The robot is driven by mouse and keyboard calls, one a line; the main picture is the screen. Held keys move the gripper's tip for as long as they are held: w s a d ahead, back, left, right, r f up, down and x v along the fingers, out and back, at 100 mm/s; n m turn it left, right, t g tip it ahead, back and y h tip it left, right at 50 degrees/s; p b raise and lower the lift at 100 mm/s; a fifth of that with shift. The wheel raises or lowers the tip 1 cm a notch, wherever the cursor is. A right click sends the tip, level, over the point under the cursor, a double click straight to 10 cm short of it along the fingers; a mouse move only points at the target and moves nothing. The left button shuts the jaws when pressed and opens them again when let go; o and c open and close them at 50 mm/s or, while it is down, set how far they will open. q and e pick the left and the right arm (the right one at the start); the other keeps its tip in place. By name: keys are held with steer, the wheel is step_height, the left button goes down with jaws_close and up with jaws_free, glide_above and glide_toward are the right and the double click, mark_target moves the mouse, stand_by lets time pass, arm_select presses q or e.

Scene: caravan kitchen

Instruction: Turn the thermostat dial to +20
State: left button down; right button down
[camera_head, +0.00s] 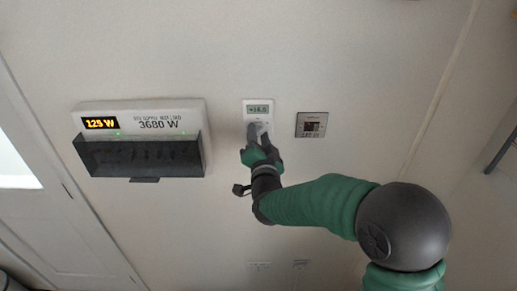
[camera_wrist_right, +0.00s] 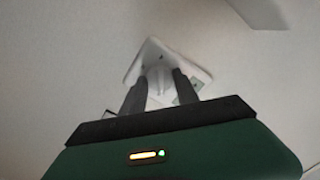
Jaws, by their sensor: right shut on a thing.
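The white thermostat (camera_head: 258,105) is on the wall in the middle of the head view. Its small display shows what looks like +18.5; the last digit is hard to read. My right gripper (camera_head: 257,132) is at the lower part of the thermostat and covers much of the dial. In the right wrist view, the two dark fingers of the right gripper (camera_wrist_right: 161,86) are shut on the white dial (camera_wrist_right: 160,76). The thermostat's plate (camera_wrist_right: 137,66) shows behind them. My left gripper is not in view.
A white power panel (camera_head: 155,110) with a 125 W display and a dark open cover (camera_head: 138,157) is on the wall to the left. A small grey wall plate (camera_head: 311,124) is close to the right of the thermostat. A door (camera_head: 45,215) is at far left.

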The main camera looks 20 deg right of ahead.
steer(key=shift+w+a+f+m+h+b, duration=0.1)
steer(key=shift+m+h+b, duration=0.25)
steer(key=shift+m+b, duration=2.35)
steer(key=shift+s+f+m+h+b, duration=0.1)
steer(key=shift+m+h+b, duration=0.2)
steer(key=shift+m+b, duration=2.35)
steer(key=shift+w+a+f+m+h+b, duration=0.1)
steer(key=shift+m+h+b, duration=0.25)
steer(key=shift+m+b, duration=2.35)
steer(key=shift+n+b, duration=0.95)
steer(key=c, duration=1.3)
jaws_free()
steer(key=o, duration=0.4)
steer(key=shift+d+r, duration=0.1)
